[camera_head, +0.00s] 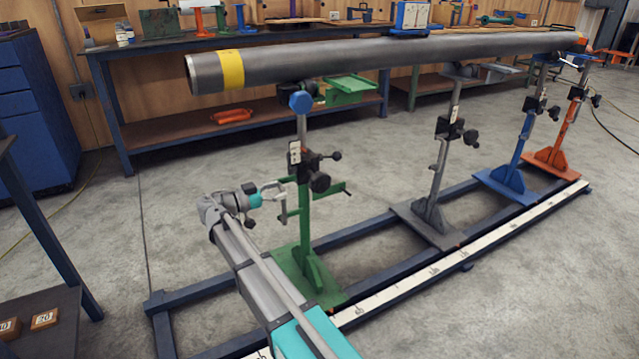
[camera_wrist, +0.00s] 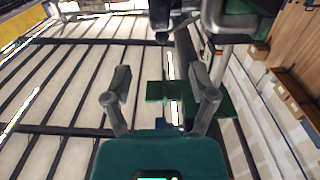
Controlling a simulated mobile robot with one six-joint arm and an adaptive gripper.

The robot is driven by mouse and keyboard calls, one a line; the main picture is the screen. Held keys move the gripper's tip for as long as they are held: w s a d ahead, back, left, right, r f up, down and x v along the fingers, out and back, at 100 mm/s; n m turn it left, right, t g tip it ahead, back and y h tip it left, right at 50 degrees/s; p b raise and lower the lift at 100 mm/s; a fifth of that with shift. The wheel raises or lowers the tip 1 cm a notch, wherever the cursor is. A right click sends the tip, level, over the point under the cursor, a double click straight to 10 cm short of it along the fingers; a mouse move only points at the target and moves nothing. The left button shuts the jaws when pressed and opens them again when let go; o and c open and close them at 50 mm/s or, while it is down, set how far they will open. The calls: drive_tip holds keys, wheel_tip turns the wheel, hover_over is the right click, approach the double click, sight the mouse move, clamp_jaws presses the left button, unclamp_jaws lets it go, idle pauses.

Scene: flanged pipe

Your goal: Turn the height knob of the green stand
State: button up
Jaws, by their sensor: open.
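The green stand (camera_head: 305,268) stands on the blue floor frame under the near end of the steel pipe (camera_head: 380,51). Its post carries a black clamp with a large black knob (camera_head: 320,183) and a smaller black knob (camera_head: 336,155). A blue knob (camera_head: 301,102) sits at the top. I cannot tell for sure which is the height knob. My gripper (camera_head: 283,201) is just left of the post, below the clamp. In the wrist view my gripper (camera_wrist: 161,96) is open, with nothing between its fingers; green parts (camera_wrist: 225,102) show beyond them.
A grey stand (camera_head: 430,215), a blue stand (camera_head: 508,178) and an orange stand (camera_head: 553,157) stand farther along the frame (camera_head: 375,241). A white scale (camera_head: 400,286) runs along its near side. A workbench (camera_head: 105,75) stands behind. Open floor lies at right.

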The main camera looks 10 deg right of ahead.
sight(311, 181)
drive_tip(key=shift+d, duration=0.1)
idle(0.3)
drive_tip(key=x, duration=1.3)
drive_tip(key=shift+w+d, duration=0.1)
drive_tip(key=shift+d, duration=0.25)
drive_tip(key=shift+a, duration=0.1)
clamp_jaws()
